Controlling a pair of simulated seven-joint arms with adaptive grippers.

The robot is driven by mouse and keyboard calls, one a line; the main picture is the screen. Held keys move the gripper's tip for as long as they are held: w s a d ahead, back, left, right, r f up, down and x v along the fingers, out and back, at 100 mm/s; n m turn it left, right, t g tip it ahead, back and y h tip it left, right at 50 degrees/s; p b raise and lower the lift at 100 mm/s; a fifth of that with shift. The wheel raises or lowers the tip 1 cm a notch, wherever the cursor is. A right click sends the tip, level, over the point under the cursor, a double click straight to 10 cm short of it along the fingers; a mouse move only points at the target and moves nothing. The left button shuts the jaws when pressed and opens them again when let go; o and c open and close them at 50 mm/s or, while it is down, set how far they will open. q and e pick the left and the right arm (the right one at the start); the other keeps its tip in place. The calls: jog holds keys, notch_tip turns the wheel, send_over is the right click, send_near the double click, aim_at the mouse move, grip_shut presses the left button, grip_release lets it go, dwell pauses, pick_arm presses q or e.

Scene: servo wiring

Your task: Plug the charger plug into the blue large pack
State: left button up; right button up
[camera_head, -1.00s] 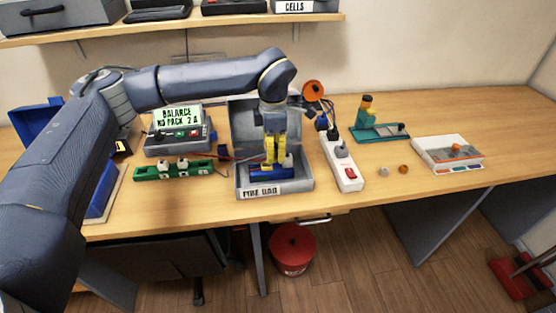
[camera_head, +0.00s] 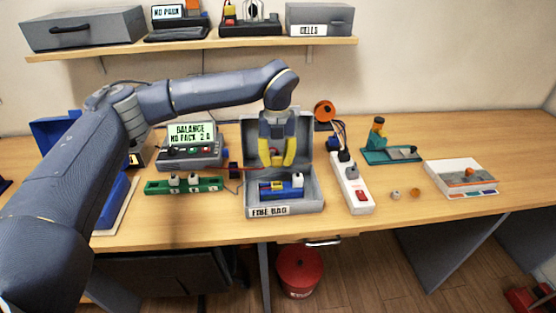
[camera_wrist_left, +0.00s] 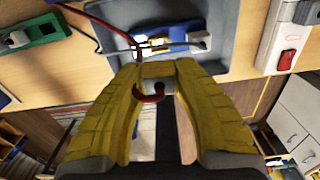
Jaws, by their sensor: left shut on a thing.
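The blue large pack (camera_head: 285,191) lies in the grey open box marked FIRE BAG (camera_head: 313,200), with a yellow part and a white piece on it. It also shows in the wrist view (camera_wrist_left: 177,45). My left gripper (camera_head: 277,163) hangs above and behind the pack, apart from it. Its yellow fingers are shut on a small yellow piece, seemingly the charger plug (camera_wrist_left: 157,71), with a red lead curving to it. The charger (camera_head: 192,154) stands left of the box, its screen reading BALANCE, NO PACK, 2 A. My right gripper is out of view.
A green board (camera_head: 184,186) lies left of the box. A white power strip (camera_head: 351,190) with a red switch stands close on its right. Further right are a teal stand (camera_head: 390,156) and a white scale (camera_head: 461,172). A shelf (camera_head: 190,45) runs above the back.

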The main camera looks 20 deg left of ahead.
aim_at(277, 156)
pick_arm(q)
jog(key=shift+n, duration=0.5)
jog(key=shift+f, duration=0.1)
jog(key=shift+f, duration=2.85)
jog(key=shift+f, duration=1.35)
jog(key=o, duration=1.2)
notch_tip(277, 156, up, 12)
